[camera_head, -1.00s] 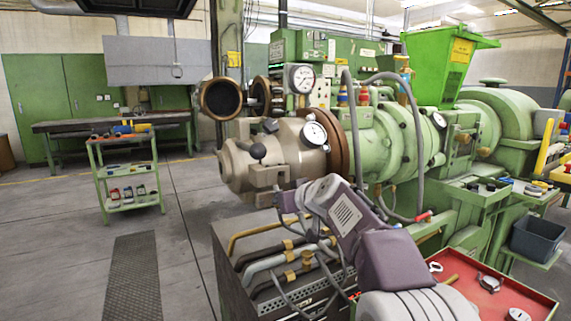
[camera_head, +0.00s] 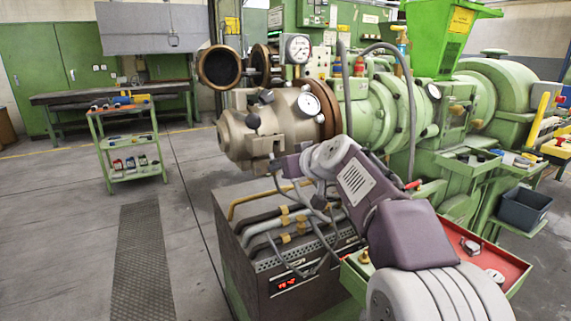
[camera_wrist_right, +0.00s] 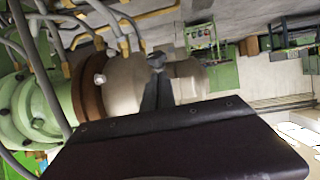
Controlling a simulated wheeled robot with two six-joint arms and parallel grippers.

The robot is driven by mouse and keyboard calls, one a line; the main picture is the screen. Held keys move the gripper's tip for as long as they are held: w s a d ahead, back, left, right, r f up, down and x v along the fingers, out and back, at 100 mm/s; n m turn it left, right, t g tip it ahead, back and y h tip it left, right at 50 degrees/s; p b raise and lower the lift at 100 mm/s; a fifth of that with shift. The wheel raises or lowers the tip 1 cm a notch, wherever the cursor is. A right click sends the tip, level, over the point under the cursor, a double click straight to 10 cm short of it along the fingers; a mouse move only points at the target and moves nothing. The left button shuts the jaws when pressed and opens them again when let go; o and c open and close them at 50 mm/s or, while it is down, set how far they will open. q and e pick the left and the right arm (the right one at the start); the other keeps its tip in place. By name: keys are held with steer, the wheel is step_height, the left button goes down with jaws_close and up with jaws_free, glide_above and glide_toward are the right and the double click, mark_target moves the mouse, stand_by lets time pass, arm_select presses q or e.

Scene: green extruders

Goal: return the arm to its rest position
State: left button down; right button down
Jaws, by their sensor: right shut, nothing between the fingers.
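My right arm (camera_head: 362,183), purple and grey, comes in from the bottom right of the head view and reaches left, in front of the green extruder (camera_head: 385,120) and above the dark control box (camera_head: 290,285). Its right gripper is small and partly lost among the grey hoses there. In the right wrist view the right gripper (camera_wrist_right: 157,75) shows as dark fingers closed together, with nothing held. Behind the fingers is the extruder's beige end (camera_wrist_right: 135,85). From this view I cannot tell the gap between them. My left gripper is in neither view.
Hoses and pipes (camera_head: 290,225) run over the control box, close under the arm. A red tray (camera_head: 505,265) with small parts is beside the arm at right. A green trolley (camera_head: 130,145) stands at left. The floor (camera_head: 60,220) at left is open.

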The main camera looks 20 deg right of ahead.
steer(key=v, duration=0.6)
steer(key=shift+f, duration=0.2)
steer(key=shift+s, duration=0.1)
